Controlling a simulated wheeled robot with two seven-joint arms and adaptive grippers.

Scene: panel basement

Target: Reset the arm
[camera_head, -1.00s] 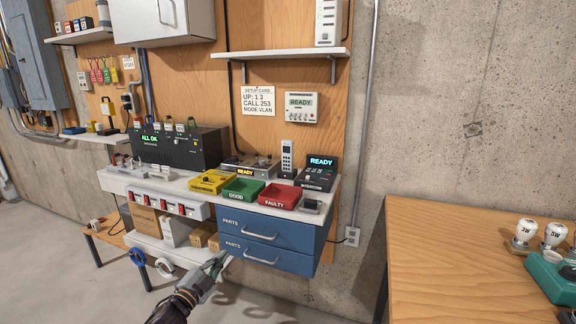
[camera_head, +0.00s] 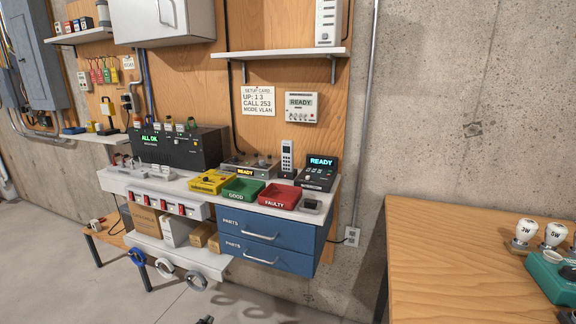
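Only a small dark tip, seemingly of my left gripper (camera_head: 205,320), shows at the bottom edge of the head view, left of centre. It is below and in front of the workbench, apart from everything. Its fingers are mostly out of frame, so I cannot tell whether they are open or shut. My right gripper is not in view. The two blue parts drawers (camera_head: 268,240) under the bench look closed.
The white bench (camera_head: 180,186) carries a yellow tray (camera_head: 212,181), a green GOOD tray (camera_head: 243,190), a red FAULTY tray (camera_head: 280,197) and several devices. Cable rings hang from the lower shelf (camera_head: 205,262). A wooden table (camera_head: 450,260) stands at right. The floor in front is clear.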

